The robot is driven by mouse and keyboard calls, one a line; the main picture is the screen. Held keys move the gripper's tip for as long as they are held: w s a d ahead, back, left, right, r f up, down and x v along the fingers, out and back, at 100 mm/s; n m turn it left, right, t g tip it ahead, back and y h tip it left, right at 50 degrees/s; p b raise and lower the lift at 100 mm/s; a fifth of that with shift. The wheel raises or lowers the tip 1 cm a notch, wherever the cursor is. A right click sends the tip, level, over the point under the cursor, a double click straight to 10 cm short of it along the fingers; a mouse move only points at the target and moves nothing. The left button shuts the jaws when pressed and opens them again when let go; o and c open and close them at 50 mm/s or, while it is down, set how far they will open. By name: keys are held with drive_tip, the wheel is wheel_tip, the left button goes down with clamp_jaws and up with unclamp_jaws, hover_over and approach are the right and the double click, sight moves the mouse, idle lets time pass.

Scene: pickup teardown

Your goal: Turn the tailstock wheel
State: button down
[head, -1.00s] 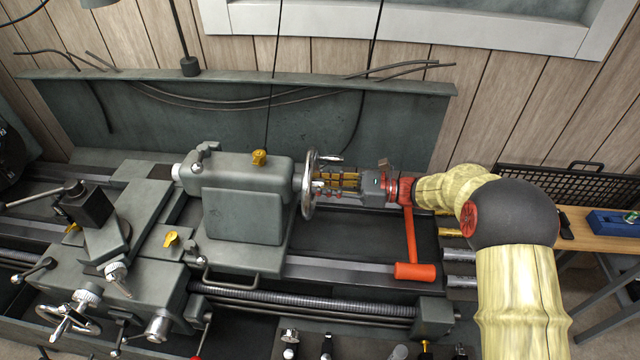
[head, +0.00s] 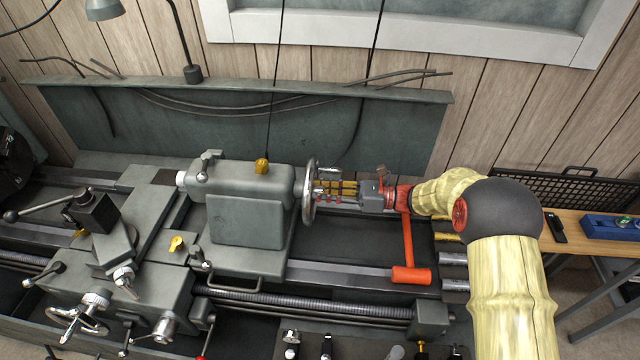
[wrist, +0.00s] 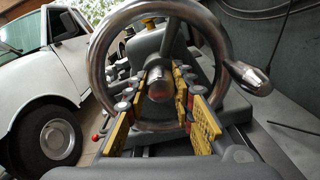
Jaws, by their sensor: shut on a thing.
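The tailstock wheel (head: 309,191) is a metal handwheel on the right end of the grey tailstock (head: 245,218). In the wrist view the wheel's rim (wrist: 93,62) fills the upper middle, with its crank handle (wrist: 249,77) at the right. My gripper (head: 322,188) reaches the wheel from the right, roughly in line with its axis. In the wrist view its yellow-padded fingers (wrist: 166,85) lie on either side of the hub, inside the rim, and are shut on the wheel. The exact contact is partly hidden by the fingers.
The lathe bed (head: 340,273) runs below my gripper, and a backsplash (head: 240,130) stands behind. The carriage with its tool post (head: 97,213) is at the left. A wooden bench (head: 580,230) is at the right. A white vehicle (wrist: 55,75) shows in the wrist view.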

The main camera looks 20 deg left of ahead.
drive_tip(key=m+p, duration=0.3)
drive_tip(key=p, duration=0.2)
drive_tip(key=shift+w+r+m, duration=0.1)
drive_tip(key=shift+r+m, duration=0.25)
drive_tip(key=shift+m, duration=0.05)
drive_tip(key=m+p, duration=0.3)
drive_tip(key=p, duration=0.1)
drive_tip(key=shift+f+m, duration=0.1)
drive_tip(key=shift+m, duration=0.2)
drive_tip(key=m+p, duration=0.3)
drive_tip(key=shift+f+m, duration=0.1)
drive_tip(key=shift+m, duration=0.2)
drive_tip(key=m+p, duration=0.2)
drive_tip(key=m, duration=0.2)
drive_tip(key=shift+p, duration=0.3)
drive_tip(key=m+p, duration=0.2)
drive_tip(key=m, duration=0.3)
drive_tip(key=shift+d+f, duration=0.1)
drive_tip(key=m+p, duration=0.2)
drive_tip(key=m, duration=0.2)
drive_tip(key=m+p, duration=0.1)
drive_tip(key=p, duration=0.4)
drive_tip(key=shift+m, duration=0.4)
drive_tip(key=shift+m+p, duration=0.4)
drive_tip(key=shift+p, duration=0.8)
drive_tip(key=shift+f+m+p, duration=0.2)
drive_tip(key=shift+m+p, duration=0.4)
drive_tip(key=shift+p, duration=1.5)
